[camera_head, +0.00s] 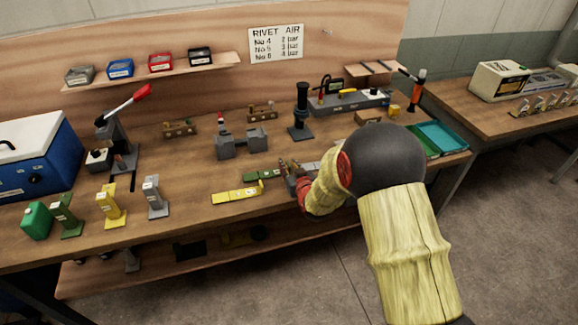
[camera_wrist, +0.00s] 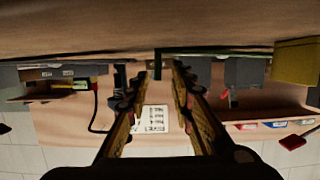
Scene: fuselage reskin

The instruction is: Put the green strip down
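The green strip (camera_head: 262,175) lies low and flat at the middle of the bench in the head view. Its left part shows, and its right end runs up to my gripper. My gripper (camera_head: 290,172) is low over the bench, at the strip's right end, and partly hides it. In the wrist view, which is upside down, my gripper (camera_wrist: 164,68) has its two fingers pointing at the back wall. A gap shows between the tips, with a narrow dark upright shape in it. I cannot tell whether the fingers hold the strip.
A yellow strip (camera_head: 237,192) lies in front and left. A grey fixture (camera_head: 241,142) and a black stand (camera_head: 301,112) stand behind. Green, yellow and grey stands (camera_head: 110,207) are at the left. Bench between the left stands and strips is clear.

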